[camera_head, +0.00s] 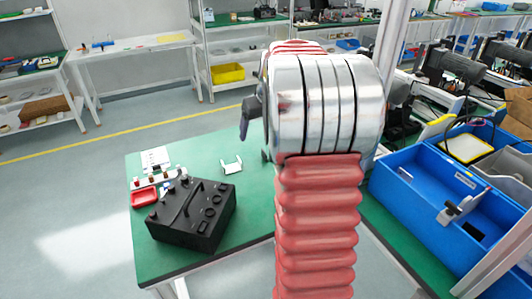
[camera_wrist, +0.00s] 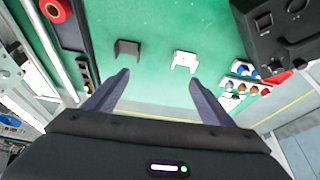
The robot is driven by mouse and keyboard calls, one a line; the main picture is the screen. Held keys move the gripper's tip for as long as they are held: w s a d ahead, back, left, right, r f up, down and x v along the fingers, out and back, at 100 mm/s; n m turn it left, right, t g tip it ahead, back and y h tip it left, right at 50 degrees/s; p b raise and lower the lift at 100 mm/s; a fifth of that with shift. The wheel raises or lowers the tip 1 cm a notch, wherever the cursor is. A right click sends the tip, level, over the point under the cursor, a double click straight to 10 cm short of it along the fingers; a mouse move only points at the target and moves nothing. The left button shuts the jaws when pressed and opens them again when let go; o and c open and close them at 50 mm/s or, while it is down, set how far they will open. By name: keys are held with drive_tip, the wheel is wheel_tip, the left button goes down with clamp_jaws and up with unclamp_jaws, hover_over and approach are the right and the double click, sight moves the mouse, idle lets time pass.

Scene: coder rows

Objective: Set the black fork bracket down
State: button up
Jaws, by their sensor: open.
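The black fork bracket (camera_wrist: 128,48) stands on the green tabletop in the wrist view, just beyond the tip of my left-hand finger, with a small gap in the picture. My gripper (camera_wrist: 160,76) is open, with its two dark fingers spread wide and nothing between them. A white fork bracket (camera_wrist: 184,61) stands to the right of the black one, beyond the right-hand finger. The white bracket also shows in the head view (camera_head: 232,165). There my arm hides the black bracket and most of my gripper.
A black box with a handle (camera_head: 192,214) stands on the green table (camera_head: 150,262) at left. A red tray (camera_head: 144,197) and small coloured parts (camera_head: 152,180) lie behind it. Blue bins (camera_head: 420,205) stand on the right. Green surface around the white bracket is clear.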

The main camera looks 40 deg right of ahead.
drive_tip(key=d+f, duration=0.4)
drive_tip(key=d, duration=0.5)
drive_tip(key=shift+s+d+f+m, duration=0.3)
drive_tip(key=shift+d+f, duration=0.05)
drive_tip(key=shift+x, duration=4.3)
drive_tip(key=shift+x, duration=2.6)
drive_tip(key=shift+w, duration=0.1)
drive_tip(key=shift+c, duration=0.2)
drive_tip(key=shift+r, duration=0.1)
drive_tip(key=c, duration=1.3)
